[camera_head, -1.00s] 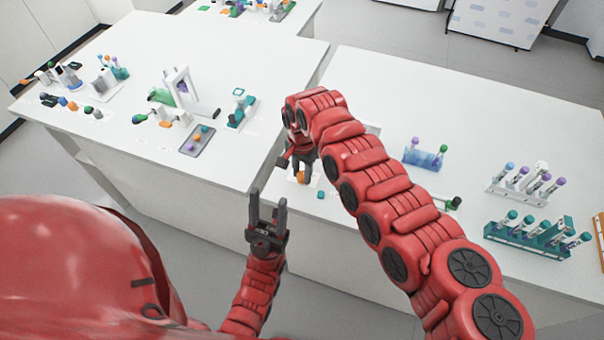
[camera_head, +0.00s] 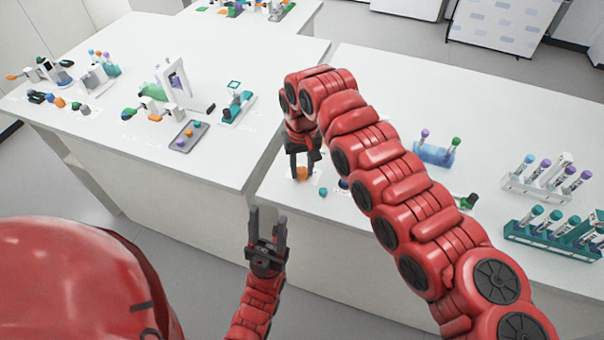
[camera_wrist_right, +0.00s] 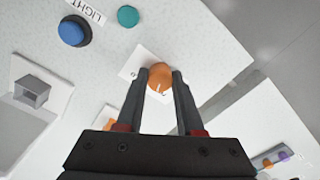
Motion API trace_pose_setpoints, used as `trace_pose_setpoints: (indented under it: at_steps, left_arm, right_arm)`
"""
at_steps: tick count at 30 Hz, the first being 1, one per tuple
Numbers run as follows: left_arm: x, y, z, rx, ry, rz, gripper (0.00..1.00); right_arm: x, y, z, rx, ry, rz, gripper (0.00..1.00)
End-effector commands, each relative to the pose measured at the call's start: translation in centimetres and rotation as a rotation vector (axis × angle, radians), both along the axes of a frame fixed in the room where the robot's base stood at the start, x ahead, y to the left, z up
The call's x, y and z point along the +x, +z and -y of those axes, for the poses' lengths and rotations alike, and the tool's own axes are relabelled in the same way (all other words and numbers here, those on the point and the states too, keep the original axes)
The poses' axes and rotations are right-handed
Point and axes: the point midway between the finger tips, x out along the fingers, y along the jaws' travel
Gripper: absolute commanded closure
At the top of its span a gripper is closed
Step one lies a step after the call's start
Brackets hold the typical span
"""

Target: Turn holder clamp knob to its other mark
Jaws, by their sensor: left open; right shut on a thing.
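The orange knob (camera_wrist_right: 159,77) sits on a white square plate (camera_wrist_right: 133,64) on the right-hand table, and has a pale line on its near side. My right gripper (camera_wrist_right: 161,74) is shut on this knob, one dark finger on each side. In the head view the knob (camera_head: 302,173) shows small between the fingertips of my right gripper (camera_head: 301,175), with my arm above it. I cannot read any marks on the plate. My left gripper (camera_head: 267,213) is open and empty, in front of the table edge, apart from everything.
A teal button (camera_wrist_right: 128,16) and a blue knob (camera_wrist_right: 74,32) by a LIGHT label lie near the plate. A grey box-like fixture (camera_wrist_right: 34,91) stands to the left. A blue tube rack (camera_head: 434,155) and a teal tube rack (camera_head: 555,235) stand farther right.

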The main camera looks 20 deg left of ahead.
Motion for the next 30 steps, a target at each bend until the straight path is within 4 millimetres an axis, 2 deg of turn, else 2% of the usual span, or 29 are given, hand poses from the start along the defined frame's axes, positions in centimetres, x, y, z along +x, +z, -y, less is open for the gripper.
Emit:
trace_pose_setpoints:
  at_steps: [3, 12, 29, 30]
  left_arm:
    - [0.0, -1.1, 0.0, 0.000, 0.000, 0.000, 0.50]
    - [0.0, -2.0, 0.0, 0.000, 0.000, 0.000, 0.50]
    - [0.0, -2.1, 0.0, 0.000, 0.000, 0.000, 0.50]
    - [0.0, -2.1, 0.0, 0.000, 0.000, 0.000, 0.50]
  right_arm:
    - [0.1, -0.2, 0.0, 0.001, 0.077, 0.003, 1.00]
    - [0.1, -0.1, 0.0, 0.000, 0.201, 0.002, 1.00]
    - [0.0, 0.0, 0.0, 0.000, 0.234, 0.001, 1.00]
    - [0.0, 0.0, 0.0, 0.000, 0.234, 0.001, 0.62]
